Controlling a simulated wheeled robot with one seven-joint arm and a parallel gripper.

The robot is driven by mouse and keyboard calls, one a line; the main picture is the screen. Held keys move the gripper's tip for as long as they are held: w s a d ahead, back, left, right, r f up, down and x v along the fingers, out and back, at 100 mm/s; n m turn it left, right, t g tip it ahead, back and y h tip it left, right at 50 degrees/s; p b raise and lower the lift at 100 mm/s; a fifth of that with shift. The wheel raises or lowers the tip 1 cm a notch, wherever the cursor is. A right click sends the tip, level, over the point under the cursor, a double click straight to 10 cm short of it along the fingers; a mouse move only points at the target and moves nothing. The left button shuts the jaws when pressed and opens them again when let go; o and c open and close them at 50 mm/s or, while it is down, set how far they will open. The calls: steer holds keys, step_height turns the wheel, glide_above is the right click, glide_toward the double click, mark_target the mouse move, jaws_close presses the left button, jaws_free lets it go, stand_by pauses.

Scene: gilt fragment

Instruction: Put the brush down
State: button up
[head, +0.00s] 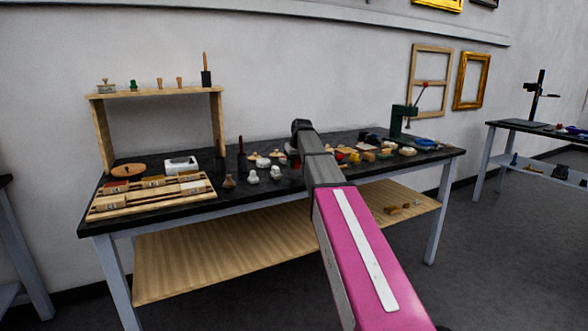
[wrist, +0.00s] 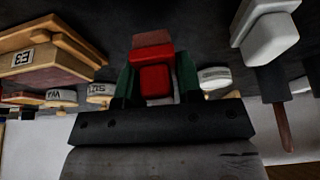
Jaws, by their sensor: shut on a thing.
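My gripper (wrist: 152,88) shows in the wrist view with its dark green fingers on either side of a red, block-shaped thing. It is shut on this thing, which I take to be the brush (wrist: 154,80). A duller brown-red part shows at its far end; I cannot make out bristles. In the head view my arm reaches over the black worktop (head: 330,187) of the workbench, and the arm hides most of the gripper. I cannot tell whether the brush touches the worktop.
A slatted wooden rack (head: 150,198) with labelled blocks lies at the bench's left. A wooden shelf (head: 160,92) stands behind it. Several small pieces crowd the middle and right, with a green press (head: 398,120) at the back right. A bare strip runs along the front edge.

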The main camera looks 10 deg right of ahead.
steer(key=shift+f, duration=1.25)
steer(key=o, duration=0.9)
steer(key=shift+f, duration=0.1)
steer(key=v, duration=1.2)
